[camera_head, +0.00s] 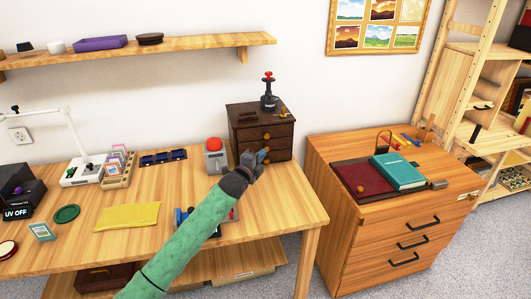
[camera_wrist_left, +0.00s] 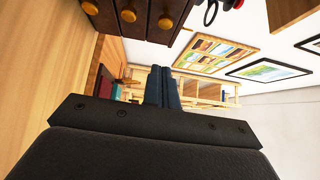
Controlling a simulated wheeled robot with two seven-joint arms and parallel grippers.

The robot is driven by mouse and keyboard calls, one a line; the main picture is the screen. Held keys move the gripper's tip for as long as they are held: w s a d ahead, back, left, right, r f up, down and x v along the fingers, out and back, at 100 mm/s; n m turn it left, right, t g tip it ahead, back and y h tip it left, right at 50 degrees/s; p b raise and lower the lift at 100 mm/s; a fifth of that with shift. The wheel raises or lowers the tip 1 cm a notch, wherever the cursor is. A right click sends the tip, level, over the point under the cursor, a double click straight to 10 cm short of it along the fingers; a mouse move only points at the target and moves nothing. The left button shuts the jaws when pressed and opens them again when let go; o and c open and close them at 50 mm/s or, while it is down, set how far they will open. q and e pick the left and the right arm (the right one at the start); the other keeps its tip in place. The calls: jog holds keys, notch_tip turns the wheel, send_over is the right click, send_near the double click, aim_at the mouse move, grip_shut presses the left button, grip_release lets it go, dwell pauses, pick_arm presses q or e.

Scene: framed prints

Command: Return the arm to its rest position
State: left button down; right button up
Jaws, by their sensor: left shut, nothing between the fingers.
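My left gripper (camera_head: 254,159) reaches in on a green-sleeved arm from the bottom left of the head view. It appears in front of the small dark wooden drawer chest (camera_head: 243,119). In the left wrist view its two dark fingers (camera_wrist_left: 162,86) are together with nothing between them. The chest's round knobs (camera_wrist_left: 165,23) show at the top of that view. My right gripper is in neither view.
The wooden table (camera_head: 290,212) holds a yellow cloth (camera_head: 127,216), a white lamp (camera_head: 80,174) and a grey box with a red button (camera_head: 214,150). A drawer cabinet (camera_head: 394,234) with a teal book (camera_head: 398,172) stands at right. A shelf (camera_head: 200,46) runs above.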

pick_arm(q)
jog(key=s+a+f+n+g+y, duration=0.1)
jog(key=s+a+n+g+y, duration=0.2)
jog(key=s+n, duration=0.5)
jog(key=s+a+f+n+g+y, duration=0.1)
jog(key=s+a+n+g+y, duration=0.2)
jog(key=s+n, duration=0.5)
jog(key=s+f+n+g, duration=0.1)
jog(key=s+f, duration=0.6)
jog(key=s, duration=0.7)
jog(key=s+f+n+g, duration=0.2)
jog(key=s+f+g, duration=0.2)
jog(key=s+f, duration=0.4)
jog(key=s+f+n+g, duration=0.1)
jog(key=s+f+g, duration=0.2)
jog(key=s, duration=1.9)
notch_tip(320, 180, down, 5)
jog(key=shift+r+n+b, duration=0.1)
jog(key=shift+n+b, duration=0.2)
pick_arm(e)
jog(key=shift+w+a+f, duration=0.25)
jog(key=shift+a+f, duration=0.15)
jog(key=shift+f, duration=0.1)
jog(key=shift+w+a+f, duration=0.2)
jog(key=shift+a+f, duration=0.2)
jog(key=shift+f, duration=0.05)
